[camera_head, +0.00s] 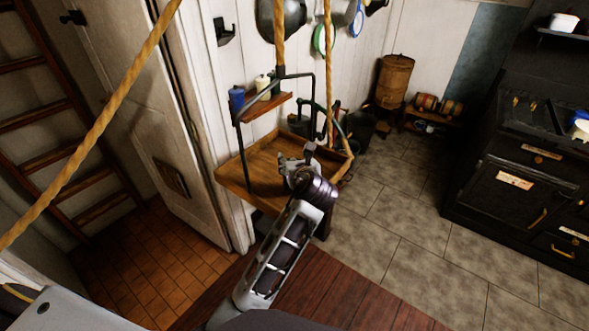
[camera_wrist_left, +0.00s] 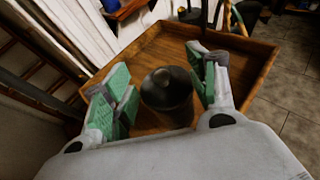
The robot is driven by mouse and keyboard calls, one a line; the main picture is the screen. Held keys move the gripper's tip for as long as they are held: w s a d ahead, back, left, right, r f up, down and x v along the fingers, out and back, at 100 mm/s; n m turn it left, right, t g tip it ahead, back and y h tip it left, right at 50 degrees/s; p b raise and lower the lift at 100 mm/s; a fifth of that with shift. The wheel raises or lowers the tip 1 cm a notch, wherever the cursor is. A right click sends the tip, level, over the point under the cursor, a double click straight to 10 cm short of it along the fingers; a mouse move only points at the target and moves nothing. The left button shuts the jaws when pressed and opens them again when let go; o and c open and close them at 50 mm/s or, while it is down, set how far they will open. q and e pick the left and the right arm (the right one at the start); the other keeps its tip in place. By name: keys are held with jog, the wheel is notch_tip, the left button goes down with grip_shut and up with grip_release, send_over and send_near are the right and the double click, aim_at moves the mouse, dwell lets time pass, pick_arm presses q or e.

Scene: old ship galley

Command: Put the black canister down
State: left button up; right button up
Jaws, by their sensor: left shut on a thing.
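The black canister (camera_wrist_left: 166,90) shows in the left wrist view as a dark, round-topped body with a small knob. It sits between the green-padded fingers of my left gripper (camera_wrist_left: 163,84), which is shut on it. Below it in that view is a wooden tray-topped stand (camera_wrist_left: 262,62) with a raised rim. In the head view my left gripper (camera_head: 303,166) is over the right part of this stand (camera_head: 238,178), and the canister is mostly hidden there. I cannot tell whether its base touches the wood. My right gripper is not in view.
A small shelf (camera_head: 262,108) with a blue cup (camera_head: 237,99) and a pale bottle (camera_head: 262,85) stands above the stand's back. Ropes (camera_head: 328,70) hang near it. A black stove (camera_head: 520,180) is at right. The tray's left part is bare.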

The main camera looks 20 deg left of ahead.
pick_arm(q)
jog(key=shift+f, duration=1.5)
jog(key=o, duration=1.8)
jog(key=shift+f, duration=0.1)
jog(key=v, duration=1.2)
